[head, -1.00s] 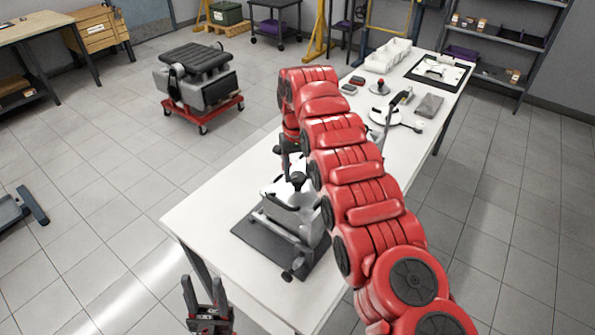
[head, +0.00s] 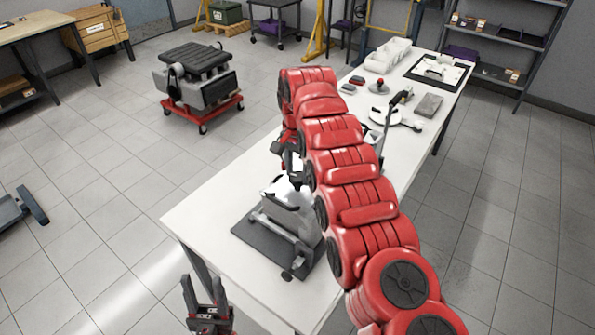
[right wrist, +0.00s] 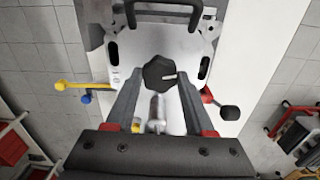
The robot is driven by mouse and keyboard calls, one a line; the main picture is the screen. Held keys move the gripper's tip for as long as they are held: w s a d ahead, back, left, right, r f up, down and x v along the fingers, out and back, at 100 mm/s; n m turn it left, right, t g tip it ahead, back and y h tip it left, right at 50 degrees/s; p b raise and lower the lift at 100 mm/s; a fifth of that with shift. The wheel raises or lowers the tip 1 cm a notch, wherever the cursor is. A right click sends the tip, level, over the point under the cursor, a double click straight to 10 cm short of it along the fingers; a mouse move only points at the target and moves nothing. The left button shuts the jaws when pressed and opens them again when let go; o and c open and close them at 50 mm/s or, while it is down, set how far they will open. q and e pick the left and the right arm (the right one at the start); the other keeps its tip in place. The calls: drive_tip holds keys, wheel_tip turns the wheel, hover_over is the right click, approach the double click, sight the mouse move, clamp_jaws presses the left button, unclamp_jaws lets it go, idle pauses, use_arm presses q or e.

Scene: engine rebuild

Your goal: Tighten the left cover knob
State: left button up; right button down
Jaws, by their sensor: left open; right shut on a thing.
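A dark lobed knob (right wrist: 159,73) with a pale mark sits on the light metal cover (right wrist: 205,45) of the engine unit in the right wrist view. My right gripper (right wrist: 161,78) is shut on this knob, one finger at each side. In the head view the engine unit (head: 290,216) stands on a dark mat (head: 252,243) near the table's front end. My right gripper (head: 288,178) is on top of it and hides the knob there. Whether this is the left knob I cannot tell. My left gripper (head: 203,293) is open and empty, off the table's near left edge.
The white table (head: 205,213) runs to the back right. Farther along it are a round part with an upright handle (head: 395,117), a grey block (head: 429,105) and white bins (head: 388,55).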

sight(298, 176)
drive_tip(key=shift+m, duration=1.2)
drive_tip(key=shift+c, duration=1.3)
unclamp_jaws()
drive_tip(key=shift+r+p, duration=0.35)
drive_tip(key=shift+r, duration=0.2)
wheel_tip(298, 176, up, 16)
drive_tip(key=p, duration=1.5)
drive_tip(key=shift+r+p, duration=0.2)
drive_tip(key=shift+p, duration=0.1)
